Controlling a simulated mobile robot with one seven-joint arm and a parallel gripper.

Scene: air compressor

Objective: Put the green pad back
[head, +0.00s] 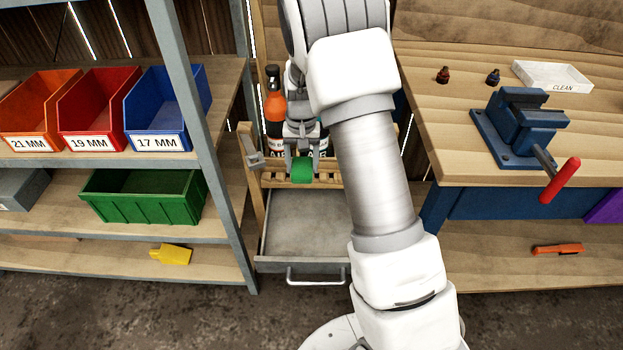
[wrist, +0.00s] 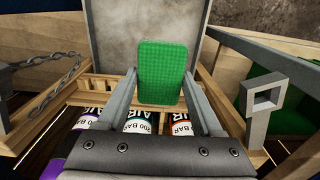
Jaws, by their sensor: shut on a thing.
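The green pad (wrist: 162,72) is a flat rounded rectangle, held upright between the two fingertips of my gripper (wrist: 160,85). In the head view the pad (head: 302,169) shows below my gripper (head: 301,160), in front of a wooden rack (head: 330,174) with bottles. My gripper is shut on the pad. In the wrist view the pad stands above the rack's slatted rail (wrist: 108,92), with the grey drawer (wrist: 125,30) beyond it. I cannot tell whether the pad touches the rack.
Bottles marked AIR (wrist: 139,122) stand in the rack close under my gripper. The drawer (head: 303,222) below is open and looks empty. A shelf with a green bin (head: 143,198) is at left; a workbench with a blue vise (head: 520,125) is at right.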

